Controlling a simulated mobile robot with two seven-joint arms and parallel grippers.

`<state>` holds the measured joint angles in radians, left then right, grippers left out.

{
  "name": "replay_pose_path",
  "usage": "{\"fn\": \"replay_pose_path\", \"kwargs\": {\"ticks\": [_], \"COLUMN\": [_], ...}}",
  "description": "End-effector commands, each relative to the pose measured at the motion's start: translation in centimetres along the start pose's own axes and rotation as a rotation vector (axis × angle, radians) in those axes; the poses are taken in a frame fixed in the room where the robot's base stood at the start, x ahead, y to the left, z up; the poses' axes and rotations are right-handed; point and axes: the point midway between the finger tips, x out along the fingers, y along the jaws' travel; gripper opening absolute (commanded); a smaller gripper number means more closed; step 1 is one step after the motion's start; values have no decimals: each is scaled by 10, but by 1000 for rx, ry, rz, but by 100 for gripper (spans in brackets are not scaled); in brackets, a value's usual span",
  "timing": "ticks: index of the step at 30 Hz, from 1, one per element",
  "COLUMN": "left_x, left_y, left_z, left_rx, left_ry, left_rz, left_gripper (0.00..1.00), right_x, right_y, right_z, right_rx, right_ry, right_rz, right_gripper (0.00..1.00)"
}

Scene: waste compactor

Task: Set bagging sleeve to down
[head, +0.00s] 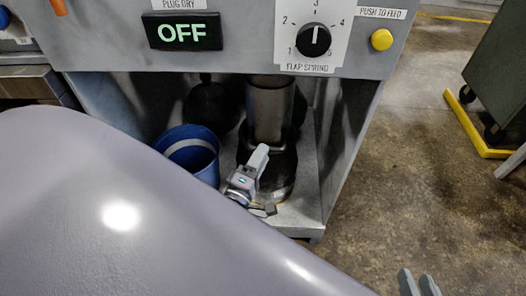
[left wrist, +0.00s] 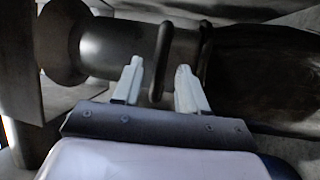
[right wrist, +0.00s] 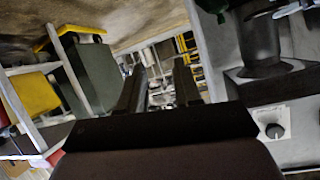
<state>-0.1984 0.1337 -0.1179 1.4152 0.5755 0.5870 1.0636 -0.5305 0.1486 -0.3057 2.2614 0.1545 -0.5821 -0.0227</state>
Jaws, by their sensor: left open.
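The bagging sleeve (head: 281,172) is the dark piece around the lower end of the metal outlet tube (head: 270,108), inside the compactor's open bay. In the left wrist view, the tube (left wrist: 122,50) runs sideways into dark rings and the dark sleeve (left wrist: 265,75). My left gripper (head: 261,182) is open beside the sleeve's upper part. In the left wrist view, its fingertips (left wrist: 157,80) are spread, with a dark ring or handle (left wrist: 161,55) showing between them; contact cannot be told. My right gripper (head: 418,284) is open and empty, outside the bay to the right.
A blue bin (head: 190,152) stands left of the sleeve on the bay floor. The bay's right wall (head: 352,130) is close by. Above are the OFF display (head: 182,32), flap spring dial (head: 314,41) and yellow push-to-feed button (head: 381,39).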

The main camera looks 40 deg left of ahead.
Motion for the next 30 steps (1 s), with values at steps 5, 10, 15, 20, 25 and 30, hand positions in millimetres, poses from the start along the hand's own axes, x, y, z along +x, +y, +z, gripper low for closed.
{"fn": "replay_pose_path", "kwargs": {"ticks": [5, 10, 15, 20, 25, 30], "left_x": [-31, -50, -55, -55, -55, -54], "left_y": [1, 0, 0, 0, 0, 2], "left_z": [0, 0, 0, 0, 0, 0], "left_rx": [1, 0, 0, 0, 0, 0], "left_ry": [-2, -2, -2, -1, -1, -1], "left_rz": [-5, -3, -2, -2, -2, -2], "left_gripper": [42, 42, 42, 42, 42, 42], "right_x": [-4, -7, -8, -8, -8, -7], "right_y": [3, 6, 8, 8, 8, 6], "right_z": [-3, 3, 3, 3, 3, 2], "right_rx": [-19, -27, -31, -32, -33, -37], "right_ry": [-5, -22, -23, -22, -23, -21], "right_rz": [18, 32, 38, 38, 37, 32], "right_gripper": [33, 33, 33, 33, 33, 33]}}
